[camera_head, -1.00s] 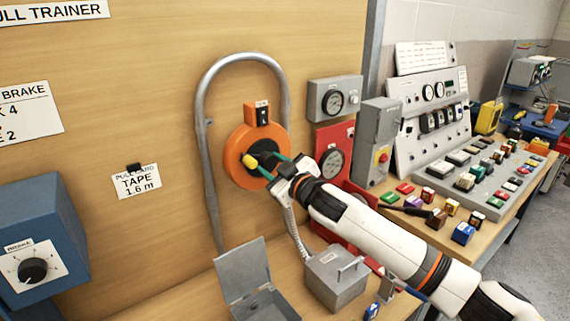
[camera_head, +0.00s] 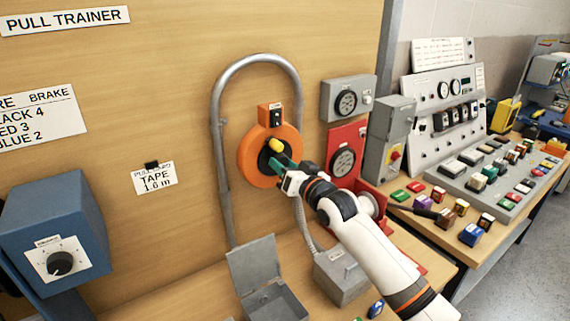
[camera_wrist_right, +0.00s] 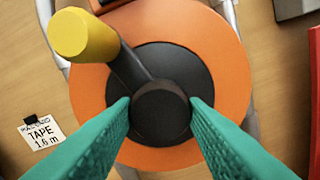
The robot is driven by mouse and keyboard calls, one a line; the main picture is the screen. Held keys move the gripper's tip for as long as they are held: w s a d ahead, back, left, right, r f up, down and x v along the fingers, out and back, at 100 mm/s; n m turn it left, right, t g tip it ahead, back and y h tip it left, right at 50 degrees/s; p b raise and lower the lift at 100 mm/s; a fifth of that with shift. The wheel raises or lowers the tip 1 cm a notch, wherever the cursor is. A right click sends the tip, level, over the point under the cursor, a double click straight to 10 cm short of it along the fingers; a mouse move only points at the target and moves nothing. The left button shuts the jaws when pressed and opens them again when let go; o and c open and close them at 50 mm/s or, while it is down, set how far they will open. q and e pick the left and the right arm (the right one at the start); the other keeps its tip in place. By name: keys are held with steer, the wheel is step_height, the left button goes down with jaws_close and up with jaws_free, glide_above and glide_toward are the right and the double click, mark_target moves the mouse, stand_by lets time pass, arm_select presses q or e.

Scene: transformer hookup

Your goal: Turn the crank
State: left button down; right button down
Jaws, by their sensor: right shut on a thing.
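The crank is a black arm with a yellow knob (camera_head: 276,145), on a black hub in front of an orange disc (camera_head: 252,172) on the wooden panel. My right gripper (camera_head: 283,163) is at the disc, with its green fingers at the hub. In the right wrist view the fingers (camera_wrist_right: 160,117) are shut on the crank's round black hub end (camera_wrist_right: 161,108), one on each side. The yellow knob (camera_wrist_right: 84,34) sticks out at upper left there, outside the fingers. My left gripper is not in view.
A grey conduit (camera_head: 219,150) arches around the disc. Grey and red gauge boxes (camera_head: 347,98) are close at the right. An open grey box (camera_head: 266,285) and a grey box (camera_head: 345,275) stand below. A blue brake box (camera_head: 50,225) is at lower left.

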steer(key=shift+r+m, duration=0.4)
steer(key=shift+m, duration=0.2)
steer(key=shift+d, duration=0.1)
steer(key=c, duration=1)
jaws_free()
steer(key=shift+o, duration=0.6)
steer(key=shift+f, duration=0.2)
steer(key=b+v, duration=0.2)
steer(key=v, duration=1)
steer(key=shift+b, duration=0.35)
